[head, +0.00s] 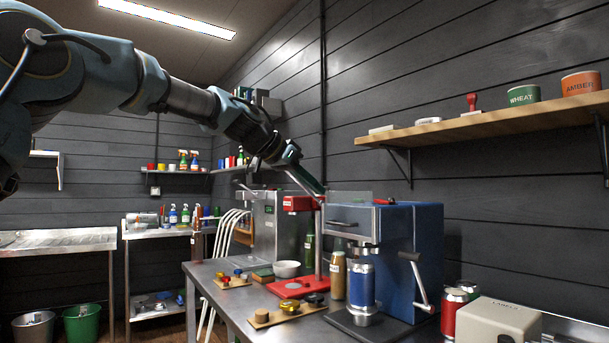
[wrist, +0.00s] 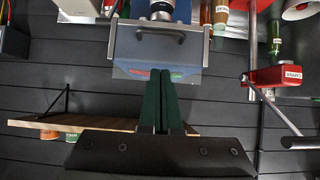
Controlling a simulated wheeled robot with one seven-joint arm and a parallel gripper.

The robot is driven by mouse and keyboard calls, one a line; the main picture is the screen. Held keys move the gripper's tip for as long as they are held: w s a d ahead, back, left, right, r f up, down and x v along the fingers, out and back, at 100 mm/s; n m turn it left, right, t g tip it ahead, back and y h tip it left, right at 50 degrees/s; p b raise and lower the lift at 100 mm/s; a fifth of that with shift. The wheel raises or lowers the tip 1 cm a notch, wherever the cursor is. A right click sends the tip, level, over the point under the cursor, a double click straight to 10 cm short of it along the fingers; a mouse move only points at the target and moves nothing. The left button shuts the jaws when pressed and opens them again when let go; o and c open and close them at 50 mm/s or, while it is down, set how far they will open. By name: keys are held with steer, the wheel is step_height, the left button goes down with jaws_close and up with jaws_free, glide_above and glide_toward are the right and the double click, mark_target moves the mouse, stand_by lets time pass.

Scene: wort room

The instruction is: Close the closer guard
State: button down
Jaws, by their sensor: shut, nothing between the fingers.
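The closer is a blue box-shaped machine (head: 412,250) on the steel table. Its guard (head: 350,217) is a see-through panel with a dark bar handle; it sits high at the machine's front, raised clear of the blue can (head: 361,284) standing below. The guard and handle also show in the wrist view (wrist: 128,50). My gripper (head: 319,190) is shut and empty, at the guard's upper left in the head view. In the wrist view the green fingers (wrist: 158,73) are together and overlap the guard's edge opposite the handle. I cannot tell whether they touch it.
A red capper (head: 303,204) on a post stands left of the closer, also close by in the wrist view (wrist: 277,77). A brown bottle (head: 338,276) stands beside the blue can. A lever (head: 417,280) hangs at the closer's right. A wooden shelf (head: 480,127) juts from the wall.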

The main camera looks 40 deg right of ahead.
steer(key=d+f+p, duration=0.1)
steer(key=d+f, duration=0.3)
steer(key=f, duration=0.2)
steer(key=shift+f+p, duration=0.15)
steer(key=shift+p, duration=0.15)
steer(key=shift+s, duration=0.1)
step_height(320, 180, down, 12)
steer(key=b, duration=1.1)
